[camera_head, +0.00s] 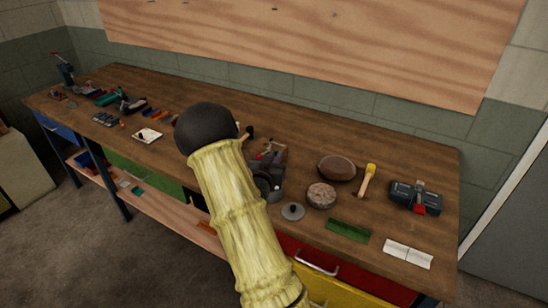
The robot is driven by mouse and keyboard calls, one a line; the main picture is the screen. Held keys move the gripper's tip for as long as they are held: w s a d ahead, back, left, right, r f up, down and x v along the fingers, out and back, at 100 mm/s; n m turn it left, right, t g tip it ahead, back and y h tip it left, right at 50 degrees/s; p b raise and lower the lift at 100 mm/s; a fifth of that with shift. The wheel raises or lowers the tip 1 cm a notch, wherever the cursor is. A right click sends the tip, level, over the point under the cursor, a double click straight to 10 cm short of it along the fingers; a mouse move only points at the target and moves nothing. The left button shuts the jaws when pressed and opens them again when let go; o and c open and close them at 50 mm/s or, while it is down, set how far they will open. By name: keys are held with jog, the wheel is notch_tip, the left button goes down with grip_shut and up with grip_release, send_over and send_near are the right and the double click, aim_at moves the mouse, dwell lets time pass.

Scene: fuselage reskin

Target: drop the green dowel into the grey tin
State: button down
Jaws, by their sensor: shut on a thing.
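My own arm, a pale yellow ribbed link with a black rounded end, rises through the middle of the head view and covers part of the bench. I cannot make out my gripper or its fingertips; the arm may hide them. I cannot pick out a green dowel. A round, brownish-grey, tin-like thing (321,195) stands on the bench right of the arm; I cannot tell if it is the grey tin. A flat grey disc with a small knob (293,211) lies just to its left, near the front edge.
The long wooden bench (297,133) also holds a dark grey mechanical thing (266,184) beside my arm, a brown oval thing (336,168), a yellow-headed mallet (368,178), a dark tool with red (415,197), a green strip (348,230) and white paper (407,254). Several small items crowd the left.

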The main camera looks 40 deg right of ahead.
jog(key=shift+f, duration=0.15)
jog(key=shift+f+b, duration=1.8)
jog(key=shift+f, duration=1.1)
jog(key=c, duration=1.4)
grip_release()
jog(key=shift+o, duration=0.2)
jog(key=shift+a, duration=0.1)
jog(key=v, duration=1.5)
jog(key=shift+w+r+p, duration=0.2)
jog(key=shift+r+p, duration=0.05)
jog(key=shift+p, duration=0.15)
jog(key=p, duration=0.2)
jog(key=shift+s+a+p, duration=0.15)
jog(key=shift+a+p, duration=0.2)
